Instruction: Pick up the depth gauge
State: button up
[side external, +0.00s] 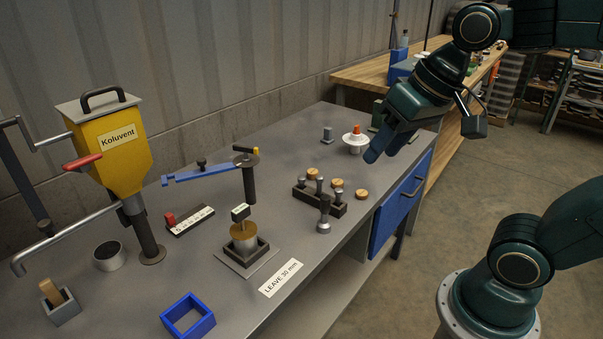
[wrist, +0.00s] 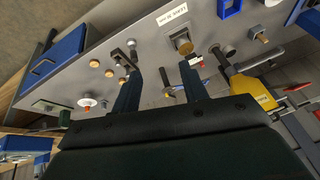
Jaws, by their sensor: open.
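No item is labelled as the depth gauge. A white marked scale with a red block (side external: 190,220) lies left of centre on the grey bench; it also shows in the wrist view (wrist: 196,61), partly behind a finger. A small dark block with a pale face (side external: 240,212) stands on the brown top of a metal cylinder (side external: 244,239) in a dark square holder. I cannot tell which is the gauge. My gripper (side external: 389,143) is open and empty, high over the bench's far right end, apart from both. Its two blue fingers spread in the wrist view (wrist: 161,75).
A yellow hopper (side external: 118,150) and a blue swing arm (side external: 200,173) stand up on the left. A dark rack with metal pegs (side external: 320,197), wooden discs (side external: 361,194) and a white disc with an orange top (side external: 355,141) stand right. A blue square frame (side external: 187,315) lies in front.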

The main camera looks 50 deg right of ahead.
jog(key=w+a+f+m+g+y, duration=0.1)
jog(key=w+f+m+g+y, duration=0.15)
jog(key=w+m, duration=0.65)
jog(key=w+a+f+m+g+y, duration=0.1)
jog(key=w+a+f+m, duration=0.2)
jog(key=w, duration=1.1)
jog(key=m+g+y, duration=0.2)
jog(key=m, duration=0.1)
send_near(239, 221)
jog(key=shift+t, duration=0.25)
jog(key=shift+w+d+f+x, duration=0.1)
jog(key=shift+d+x, duration=0.05)
jog(key=shift+x, duration=0.75)
jog(key=shift+w+d+f+x, duration=0.1)
jog(key=shift+x, duration=0.8)
jog(key=shift+w+d+f+x, duration=0.1)
jog(key=shift+d+x, duration=0.05)
jog(key=shift+x, duration=0.7)
jog(key=shift+x, duration=2.55)
grip_shut()
